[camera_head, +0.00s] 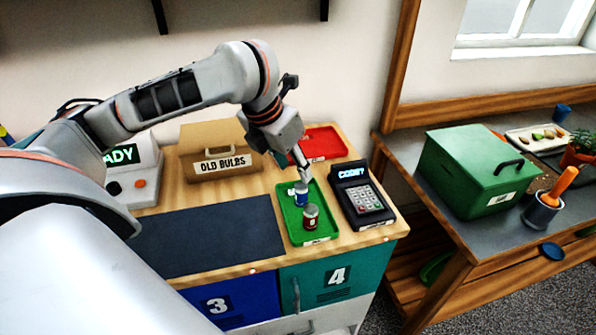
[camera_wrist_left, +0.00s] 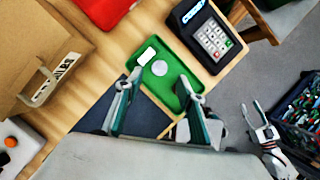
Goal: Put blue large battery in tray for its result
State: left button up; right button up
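The blue battery (camera_head: 301,193) stands in the green tray (camera_head: 292,226), behind a red battery (camera_head: 310,217) that stands in the same tray. My left gripper (camera_head: 302,172) is over the tray, just above the blue battery. In the left wrist view the fingers of this gripper (camera_wrist_left: 160,80) are spread apart. A round grey top (camera_wrist_left: 160,68) and a white piece (camera_wrist_left: 147,56) show beyond them in the tray. Nothing is clearly held between the fingers.
A red tray (camera_head: 322,143) lies behind the green tray. A keypad terminal (camera_head: 362,195) stands to its right. An "OLD BULBS" box (camera_head: 215,140) and a device with a screen (camera_head: 132,170) stand at left. The dark mat (camera_head: 205,235) is clear.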

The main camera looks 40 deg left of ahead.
pick_arm(q)
jog(key=p+v, duration=0.1)
jog(key=v, duration=0.2)
jog(key=shift+s+r, duration=0.15)
jog(key=shift+r, duration=0.15)
pick_arm(e)
jog(key=shift+w+r, duration=0.1)
jog(key=shift+r, duration=0.75)
jog(key=shift+f, duration=0.1)
pick_arm(q)
jog(key=shift+d, duration=0.1)
